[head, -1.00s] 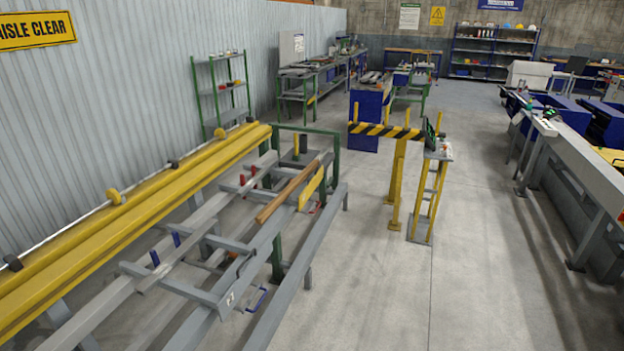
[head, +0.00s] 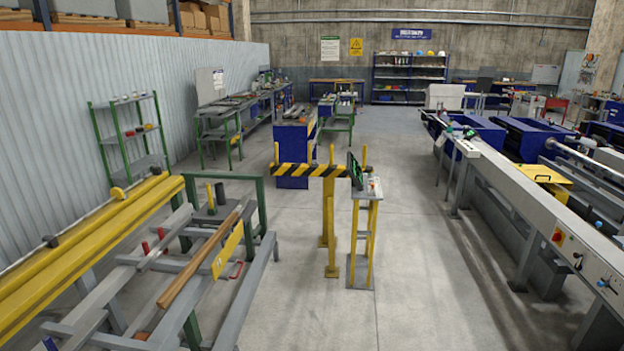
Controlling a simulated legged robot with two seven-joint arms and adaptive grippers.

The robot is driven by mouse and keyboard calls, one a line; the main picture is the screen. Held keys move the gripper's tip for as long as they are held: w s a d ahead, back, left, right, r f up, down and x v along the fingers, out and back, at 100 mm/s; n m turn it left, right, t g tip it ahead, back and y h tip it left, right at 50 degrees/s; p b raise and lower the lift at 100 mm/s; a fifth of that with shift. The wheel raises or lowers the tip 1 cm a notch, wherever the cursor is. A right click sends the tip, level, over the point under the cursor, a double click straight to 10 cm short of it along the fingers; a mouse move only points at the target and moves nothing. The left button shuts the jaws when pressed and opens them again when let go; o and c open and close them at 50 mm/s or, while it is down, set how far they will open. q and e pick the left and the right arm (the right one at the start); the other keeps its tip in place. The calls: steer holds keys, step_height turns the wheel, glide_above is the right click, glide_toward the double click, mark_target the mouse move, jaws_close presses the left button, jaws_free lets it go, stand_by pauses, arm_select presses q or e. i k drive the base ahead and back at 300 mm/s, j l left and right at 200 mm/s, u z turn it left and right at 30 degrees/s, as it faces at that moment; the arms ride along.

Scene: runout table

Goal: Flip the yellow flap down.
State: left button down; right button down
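The flap's hinge is too small to make out. Another yellow panel (head: 541,173) lies about flat on the machine line at the right. Neither of my grippers shows in the head view.
A yellow-and-black striped barrier (head: 308,170) on yellow posts and a small control stand (head: 362,235) stand mid-floor. A long grey machine (head: 535,215) runs along the right. Concrete floor (head: 430,270) is clear between the stand and the machine.

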mark_target(217, 266)
steer(key=i+l, duration=0.1)
steer(key=i, duration=0.9)
steer(key=i+l, duration=0.15)
steer(key=i, duration=0.85)
steer(key=i+j+u, duration=0.25)
steer(key=i+u, duration=0.25)
steer(key=i, duration=0.15)
steer(key=i+u, duration=0.45)
steer(key=i, duration=0.2)
steer(key=i+j, duration=0.1)
steer(key=i+u, duration=0.05)
steer(key=i, duration=0.05)
